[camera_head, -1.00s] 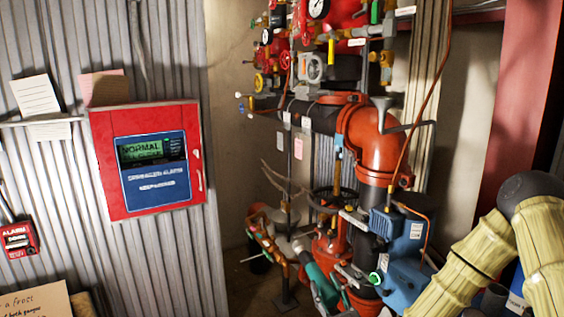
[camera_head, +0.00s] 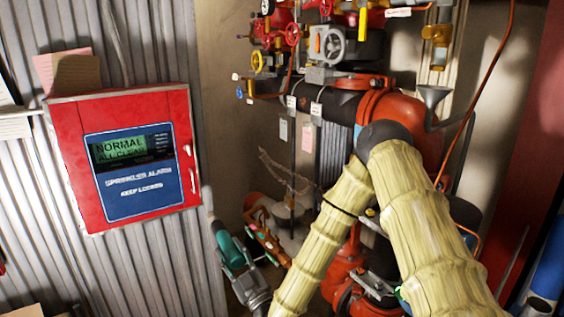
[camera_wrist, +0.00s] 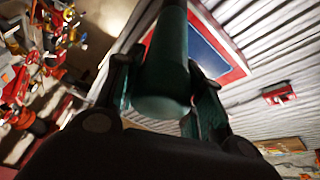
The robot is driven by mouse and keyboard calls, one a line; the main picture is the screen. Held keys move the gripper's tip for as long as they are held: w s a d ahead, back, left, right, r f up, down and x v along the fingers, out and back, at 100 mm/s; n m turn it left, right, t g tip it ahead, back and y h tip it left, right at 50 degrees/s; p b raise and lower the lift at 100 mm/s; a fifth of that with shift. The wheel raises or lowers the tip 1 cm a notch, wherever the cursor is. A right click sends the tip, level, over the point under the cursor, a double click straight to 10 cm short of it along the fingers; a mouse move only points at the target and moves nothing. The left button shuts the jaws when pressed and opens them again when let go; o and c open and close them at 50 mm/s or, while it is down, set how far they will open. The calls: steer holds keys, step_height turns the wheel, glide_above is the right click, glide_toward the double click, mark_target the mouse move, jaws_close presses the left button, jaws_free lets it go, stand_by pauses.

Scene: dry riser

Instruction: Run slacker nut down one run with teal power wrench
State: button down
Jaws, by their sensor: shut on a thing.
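My gripper (camera_wrist: 158,88) is shut on the teal power wrench, and its two dark fingers lie on either side of the wrench's teal round body (camera_wrist: 162,70). In the head view the teal power wrench (camera_head: 231,252) is held low, below the red alarm panel and left of the riser pipework. My gripper (camera_head: 256,296) shows only in part at the bottom edge there. The red riser valve and its lower flange (camera_head: 372,284) are partly hidden behind my arm. I cannot pick out the slacker nut in either view.
The red sprinkler alarm panel (camera_head: 137,157) is on the corrugated wall at left, reading normal. Red and yellow handwheels and gauges crowd the top of the riser. An orange pipe elbow (camera_head: 408,115) and a grey funnel (camera_head: 433,97) stand behind my arm.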

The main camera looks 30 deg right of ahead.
steer(key=w+d+r+n+g+h+p, duration=0.2)
steer(key=w+d+r+g+h+p, duration=0.3)
steer(key=d+r+h, duration=0.6)
steer(key=s+d+r+g+h+p, duration=0.6)
steer(key=d+r+g+h+p, duration=0.1)
steer(key=r, duration=0.4)
steer(key=shift+d+r+g+h, duration=0.2)
steer(key=shift+d+g+h, duration=0.25)
steer(key=shift+g, duration=0.75)
steer(key=shift+s+a+r+p, duration=0.1)
steer(key=shift+r+p, duration=0.05)
steer(key=shift+p, duration=0.35)
steer(key=shift+p, duration=0.3)
steer(key=shift+w+d+p, duration=0.15)
steer(key=shift+d+p, duration=0.65)
steer(key=shift+d, duration=0.65)
steer(key=shift+w+d+p, duration=0.1)
steer(key=shift+d+p, duration=0.65)
steer(key=shift+d, duration=0.7)
